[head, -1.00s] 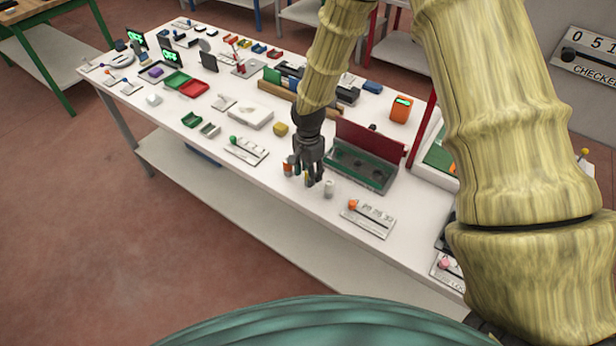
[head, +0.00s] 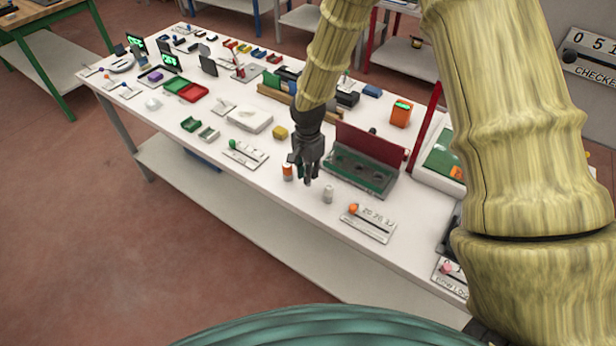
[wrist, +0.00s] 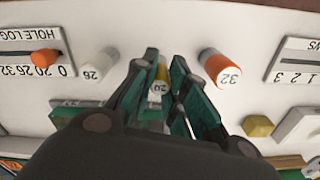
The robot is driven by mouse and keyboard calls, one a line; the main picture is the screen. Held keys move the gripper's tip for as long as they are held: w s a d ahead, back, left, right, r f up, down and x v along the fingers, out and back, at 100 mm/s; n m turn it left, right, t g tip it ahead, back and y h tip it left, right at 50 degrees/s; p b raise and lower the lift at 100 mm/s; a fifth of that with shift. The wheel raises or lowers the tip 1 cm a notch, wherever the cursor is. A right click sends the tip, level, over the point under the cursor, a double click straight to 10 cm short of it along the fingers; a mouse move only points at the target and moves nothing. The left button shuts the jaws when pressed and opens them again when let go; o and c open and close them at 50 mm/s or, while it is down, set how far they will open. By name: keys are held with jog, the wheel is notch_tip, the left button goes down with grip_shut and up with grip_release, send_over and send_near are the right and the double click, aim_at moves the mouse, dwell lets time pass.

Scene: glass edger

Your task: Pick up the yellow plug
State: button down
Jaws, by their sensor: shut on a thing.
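The yellow plug (wrist: 161,73) has a white face marked 20 and a yellow body. In the wrist view it sits between the fingers of my gripper (wrist: 160,95), which is shut on it. In the head view my gripper (head: 308,181) points down at the table's front part, and its fingers mostly hide the plug. I cannot tell whether the plug still touches the table.
An orange plug (head: 287,172) marked 32 and a grey-white plug (head: 327,194) marked 26 stand close on either side. A green case with a raised red lid (head: 370,143) is behind right. Slider panels (head: 245,153) and (head: 368,223) lie nearby.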

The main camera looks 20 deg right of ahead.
jog(key=shift+r, duration=0.45)
jog(key=shift+s+r+b, duration=0.2)
jog(key=shift+r+b, duration=0.1)
jog(key=shift+b, duration=0.25)
jog(key=s+a+r+b, duration=0.1)
jog(key=s+b, duration=0.4)
jog(key=s, duration=1)
jog(key=shift+s+a+r, duration=0.3)
jog(key=shift+a, duration=0.2)
